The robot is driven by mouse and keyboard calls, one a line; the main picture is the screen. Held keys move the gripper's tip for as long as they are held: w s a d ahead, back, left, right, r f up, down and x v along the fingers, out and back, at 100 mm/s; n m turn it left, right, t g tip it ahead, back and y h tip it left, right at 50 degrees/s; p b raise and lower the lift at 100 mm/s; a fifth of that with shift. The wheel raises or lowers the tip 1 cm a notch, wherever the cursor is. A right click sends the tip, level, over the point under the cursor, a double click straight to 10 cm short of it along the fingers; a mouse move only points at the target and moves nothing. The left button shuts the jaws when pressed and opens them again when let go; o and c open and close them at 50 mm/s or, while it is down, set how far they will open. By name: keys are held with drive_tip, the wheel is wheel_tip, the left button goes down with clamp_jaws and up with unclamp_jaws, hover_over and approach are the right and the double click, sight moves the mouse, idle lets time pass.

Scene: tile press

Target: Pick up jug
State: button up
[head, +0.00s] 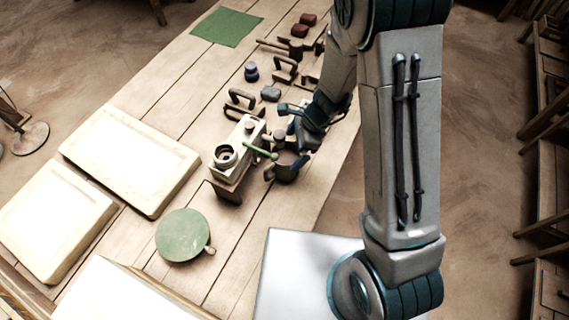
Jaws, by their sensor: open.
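Nothing shows between the fingers.
A green lever (261,150) sticks out from the press toward the jug. A green round disc (183,235) and pale trays (131,160) lie at the left. Several small tools and dark blocks (299,31) stand behind, near a green mat (227,27). The table's front middle is clear.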

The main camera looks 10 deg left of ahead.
sight(287, 155)
drive_tip(key=shift+w+x, duration=0.1)
drive_tip(key=shift+x, duration=1.3)
drive_tip(key=shift+w+x, duration=0.15)
drive_tip(key=shift+x, duration=1.25)
drive_tip(key=shift+c, duration=0.3)
drive_tip(key=c, duration=1.5)
drive_tip(key=shift+r, duration=0.1)
drive_tip(key=shift+c, duration=0.8)
